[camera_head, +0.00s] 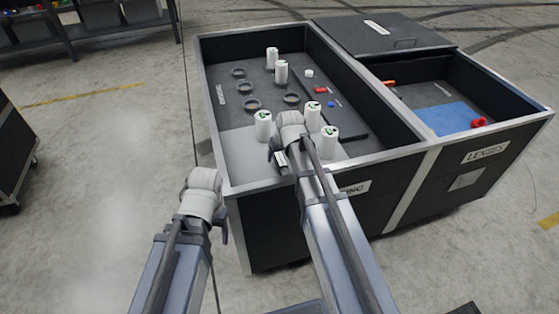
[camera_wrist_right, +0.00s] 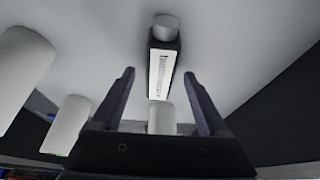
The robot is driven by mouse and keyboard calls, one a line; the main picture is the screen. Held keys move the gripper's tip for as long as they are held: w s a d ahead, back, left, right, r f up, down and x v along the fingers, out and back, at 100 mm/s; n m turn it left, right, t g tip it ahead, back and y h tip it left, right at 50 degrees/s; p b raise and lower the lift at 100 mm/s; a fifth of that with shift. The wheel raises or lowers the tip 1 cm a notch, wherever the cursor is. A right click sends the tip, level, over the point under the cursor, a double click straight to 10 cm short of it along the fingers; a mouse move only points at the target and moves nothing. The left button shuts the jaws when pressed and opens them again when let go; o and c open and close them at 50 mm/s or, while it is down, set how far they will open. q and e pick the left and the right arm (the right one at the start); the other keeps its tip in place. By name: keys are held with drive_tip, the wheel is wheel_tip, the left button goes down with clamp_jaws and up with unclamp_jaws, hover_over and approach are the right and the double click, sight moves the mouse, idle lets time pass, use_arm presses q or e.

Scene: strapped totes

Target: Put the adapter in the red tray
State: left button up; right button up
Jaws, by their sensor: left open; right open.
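A small black block with a white label and a round grey end (camera_wrist_right: 163,65) lies on the pale floor of the tote; it may be the adapter, but I cannot be sure. In the head view it shows partly beside my right gripper (camera_head: 279,148). In the right wrist view my right gripper (camera_wrist_right: 159,74) is open, and the block appears between its fingertips, not gripped. My left gripper (camera_head: 217,222) hangs outside the tote, left of its near corner; its fingers are mostly hidden. I cannot make out a red tray.
The large black tote (camera_head: 228,178) holds several white cylinders (camera_head: 263,125), dark rings (camera_head: 252,104) and small red pieces (camera_head: 320,90). White cylinders (camera_wrist_right: 70,125) stand close to my right gripper. The adjoining bin (camera_head: 487,152) has a blue mat (camera_head: 440,117) and red objects (camera_head: 479,122).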

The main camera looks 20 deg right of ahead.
drive_tip(key=shift+f, duration=0.25)
idle(0.3)
clamp_jaws()
idle(0.5)
